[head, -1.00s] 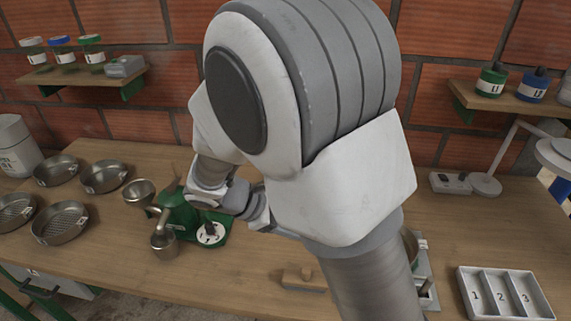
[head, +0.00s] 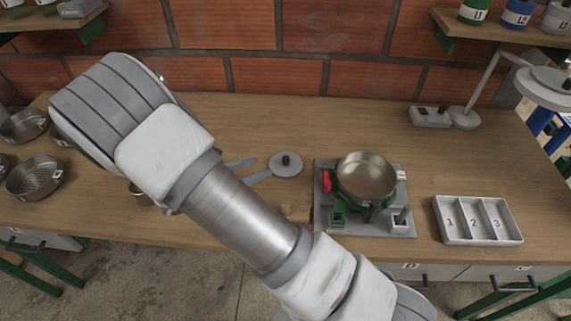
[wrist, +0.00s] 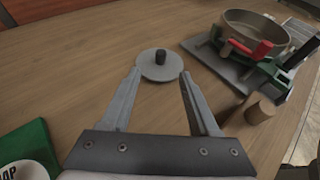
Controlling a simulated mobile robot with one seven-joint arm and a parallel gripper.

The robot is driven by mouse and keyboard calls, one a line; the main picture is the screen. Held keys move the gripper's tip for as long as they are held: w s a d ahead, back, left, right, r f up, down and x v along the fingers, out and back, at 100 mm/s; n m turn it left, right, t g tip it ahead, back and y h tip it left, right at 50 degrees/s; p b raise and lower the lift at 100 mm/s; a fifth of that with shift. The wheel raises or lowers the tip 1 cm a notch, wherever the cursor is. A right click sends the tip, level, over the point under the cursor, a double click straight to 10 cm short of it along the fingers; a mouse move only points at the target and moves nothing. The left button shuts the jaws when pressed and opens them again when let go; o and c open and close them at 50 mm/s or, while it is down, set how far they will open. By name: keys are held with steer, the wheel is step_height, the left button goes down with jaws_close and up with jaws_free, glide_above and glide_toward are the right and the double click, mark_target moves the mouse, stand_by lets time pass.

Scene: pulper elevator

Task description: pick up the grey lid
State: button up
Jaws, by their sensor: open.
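The grey lid (head: 286,164) is a round flat disc with a dark knob, lying on the wooden table left of the pan fixture. It also shows in the wrist view (wrist: 152,68), just beyond the fingertips and roughly between them. My gripper (wrist: 158,80) is open and empty, with its two fingers spread on either side of the near edge of the lid. I cannot tell whether a finger touches the lid.
A metal pan (head: 366,176) sits on a grey fixture (head: 325,220) with red and green parts, right of the lid. A wooden block (wrist: 259,108) stands near the right finger. A white numbered tray (head: 480,241) is farther right. Table behind the lid is clear.

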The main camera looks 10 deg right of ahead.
mark_target(283, 161)
steer(key=x, duration=0.5)
steer(key=shift+f+b+x, duration=0.2)
steer(key=shift+b+x, duration=0.15)
steer(key=shift+x, duration=2.3)
steer(key=shift+s, duration=0.15)
jaws_close()
